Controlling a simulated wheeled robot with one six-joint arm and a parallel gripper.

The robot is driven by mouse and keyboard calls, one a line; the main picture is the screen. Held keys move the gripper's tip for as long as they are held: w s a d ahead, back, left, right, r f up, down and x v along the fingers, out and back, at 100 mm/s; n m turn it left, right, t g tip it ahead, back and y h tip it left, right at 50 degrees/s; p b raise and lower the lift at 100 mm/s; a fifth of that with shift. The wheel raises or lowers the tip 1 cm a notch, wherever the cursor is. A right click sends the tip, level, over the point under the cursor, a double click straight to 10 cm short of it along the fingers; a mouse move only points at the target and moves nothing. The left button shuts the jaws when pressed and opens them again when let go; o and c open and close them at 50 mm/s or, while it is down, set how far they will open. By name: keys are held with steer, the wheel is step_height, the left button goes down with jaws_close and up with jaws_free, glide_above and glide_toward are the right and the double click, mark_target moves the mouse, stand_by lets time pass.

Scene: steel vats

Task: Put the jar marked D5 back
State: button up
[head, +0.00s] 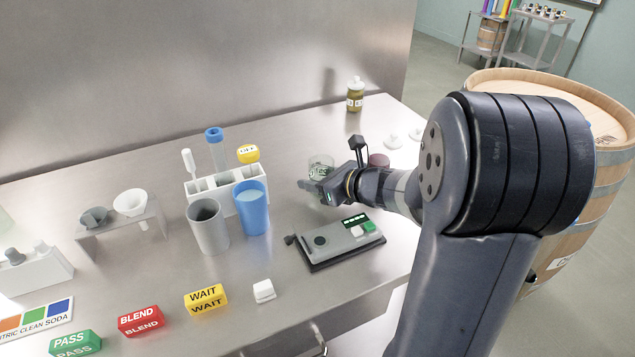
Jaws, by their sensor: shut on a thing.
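A small clear glass jar (320,163) stands out at the end of my arm, over the right half of the steel bench. My gripper (315,187) is shut on the jar, with its jaws across the jar's lower part. Dark marks show on the jar, but they are too small to read as D5. The jaws hide part of it, and I cannot tell whether its base touches the bench. A dark red round piece (378,160) lies just right of my wrist.
A white rack (228,194) with tubes, a grey cup (208,228) and a blue cup (252,210) stand left of my gripper. A grey device (335,243) lies in front. A yellow-brown bottle (355,95) stands behind. A barrel (590,190) stands right of the bench.

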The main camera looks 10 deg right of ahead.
steer(key=shift+f, duration=0.25)
steer(key=shift+f, duration=0.15)
steer(key=o, duration=1.1)
steer(key=shift+r, duration=0.2)
steer(key=shift+s+d+r, duration=0.15)
steer(key=shift+s+d, duration=0.1)
steer(key=v, duration=1.1)
steer(key=shift+s, duration=0.15)
